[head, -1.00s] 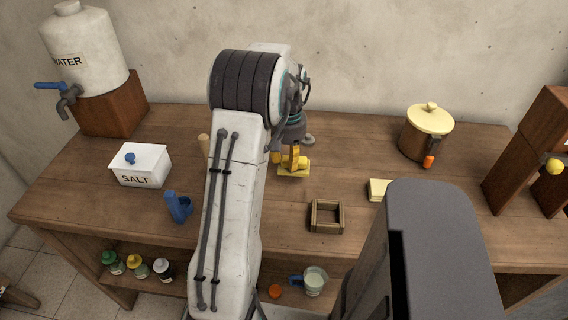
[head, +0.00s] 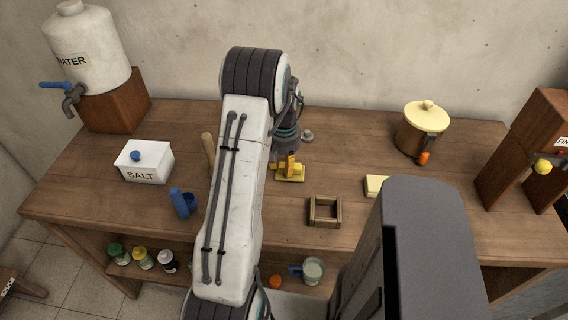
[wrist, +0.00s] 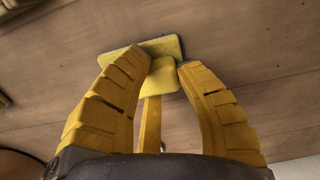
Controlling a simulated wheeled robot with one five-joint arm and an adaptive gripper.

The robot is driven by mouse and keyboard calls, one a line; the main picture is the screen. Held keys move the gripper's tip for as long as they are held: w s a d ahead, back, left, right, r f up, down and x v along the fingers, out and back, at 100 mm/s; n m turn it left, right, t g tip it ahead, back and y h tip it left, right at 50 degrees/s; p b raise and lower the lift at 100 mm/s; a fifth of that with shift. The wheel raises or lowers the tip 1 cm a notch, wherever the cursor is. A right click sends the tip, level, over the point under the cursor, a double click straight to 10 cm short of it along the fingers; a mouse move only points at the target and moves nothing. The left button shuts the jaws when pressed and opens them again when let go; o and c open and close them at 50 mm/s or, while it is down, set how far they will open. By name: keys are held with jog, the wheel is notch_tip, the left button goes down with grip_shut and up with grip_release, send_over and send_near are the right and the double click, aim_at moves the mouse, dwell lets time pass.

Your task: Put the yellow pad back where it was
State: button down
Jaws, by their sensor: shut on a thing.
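The yellow pad (head: 290,177) is a flat yellow plate with a smaller yellow raised part (wrist: 160,77) on top. In the head view it is low over the middle of the wooden table, below my gripper (head: 288,163). My gripper's yellow fingers (wrist: 163,70) are shut on the pad's raised part in the wrist view. The flat plate (wrist: 172,45) shows beyond the fingertips, close above or on the tabletop. I cannot tell whether it touches the wood. My arm hides part of the table to the left.
A small open wooden frame (head: 313,217) lies in front and to the right of the pad. A cream block (head: 374,186) and a lidded pot (head: 417,133) stand further right. A salt box (head: 143,166) and blue holder (head: 181,206) are left. A grey round thing (head: 307,136) is behind.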

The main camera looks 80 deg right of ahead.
aim_at(284, 165)
jog(key=c, duration=0.9)
grip_release()
jog(key=shift+f, duration=0.1)
jog(key=shift+c, duration=0.2)
jog(key=shift+d+r, duration=0.1)
jog(key=shift+r, duration=0.55)
notch_tip(284, 165, up, 11)
jog(key=b, duration=0.3)
